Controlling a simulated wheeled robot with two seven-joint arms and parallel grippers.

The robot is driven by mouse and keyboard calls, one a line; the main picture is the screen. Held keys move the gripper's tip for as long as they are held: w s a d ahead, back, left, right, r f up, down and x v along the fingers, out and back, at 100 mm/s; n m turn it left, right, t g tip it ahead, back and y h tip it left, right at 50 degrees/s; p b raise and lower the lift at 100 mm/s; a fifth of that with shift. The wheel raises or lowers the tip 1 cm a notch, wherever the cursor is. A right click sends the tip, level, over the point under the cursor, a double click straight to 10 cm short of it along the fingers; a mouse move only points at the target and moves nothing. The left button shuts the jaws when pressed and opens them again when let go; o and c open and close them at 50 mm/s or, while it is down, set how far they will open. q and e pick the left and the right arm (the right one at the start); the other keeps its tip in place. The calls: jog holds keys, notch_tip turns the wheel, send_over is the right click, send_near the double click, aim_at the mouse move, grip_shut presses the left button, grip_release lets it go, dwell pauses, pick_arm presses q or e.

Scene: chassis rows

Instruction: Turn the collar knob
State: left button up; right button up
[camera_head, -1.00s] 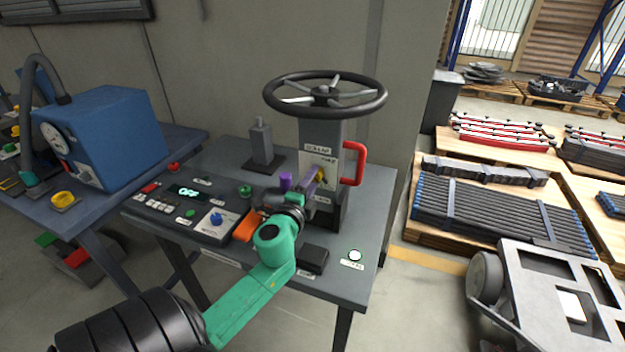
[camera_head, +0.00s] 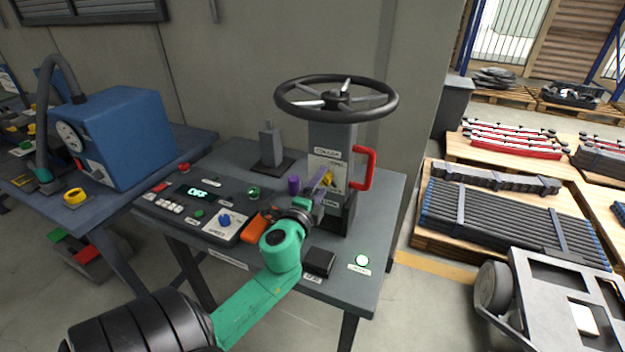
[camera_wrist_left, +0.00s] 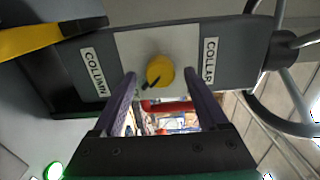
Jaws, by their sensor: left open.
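A round yellow knob (camera_wrist_left: 160,70) with a dark pointer sits on a pale plate between labels reading COLLAR and COLUMN, on the grey column. It shows partly in the head view (camera_head: 328,175), behind my finger. My left gripper (camera_head: 322,180) reaches the column's front. In the left wrist view my left gripper (camera_wrist_left: 160,76) is open, with one dark purple finger to each side of the knob. Gaps show between the knob and both fingers; how deep the tips reach is unclear. My right gripper is not in view.
A black handwheel (camera_head: 337,98) tops the column, and a red handle (camera_head: 369,168) juts from its right side. A blue machine (camera_head: 118,137) stands left.

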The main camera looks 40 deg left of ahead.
pick_arm(q)
jog(key=b+v, duration=0.4)
jog(key=v, duration=1)
jog(key=shift+d, duration=0.1)
